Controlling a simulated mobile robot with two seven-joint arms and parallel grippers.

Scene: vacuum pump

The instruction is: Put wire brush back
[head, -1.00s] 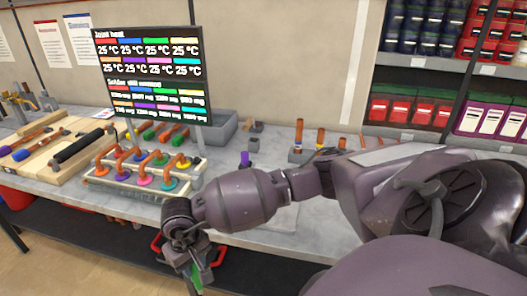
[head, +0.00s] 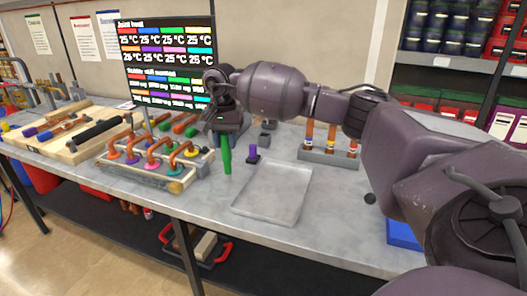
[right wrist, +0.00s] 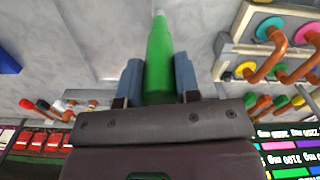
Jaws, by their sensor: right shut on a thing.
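My right gripper (head: 226,130) is over the bench, shut on a green tool that I take for the wire brush (head: 226,155). The brush hangs upright below the jaws in the head view, between the pipe rack and a shallow grey tray. I cannot tell whether its lower end touches the bench. In the right wrist view, the tapered green brush (right wrist: 159,60) with a small grey tip sits between the two blue-grey fingers (right wrist: 158,80). No bristles show clearly. My left gripper is not in view.
A rack with bent copper pipes (head: 155,175) stands left of the brush. The empty grey tray (head: 272,195) lies right. A small purple item in a dark base (head: 253,154) and a copper tube holder (head: 328,158) stand behind. Wooden tool boards (head: 75,132) lie far left.

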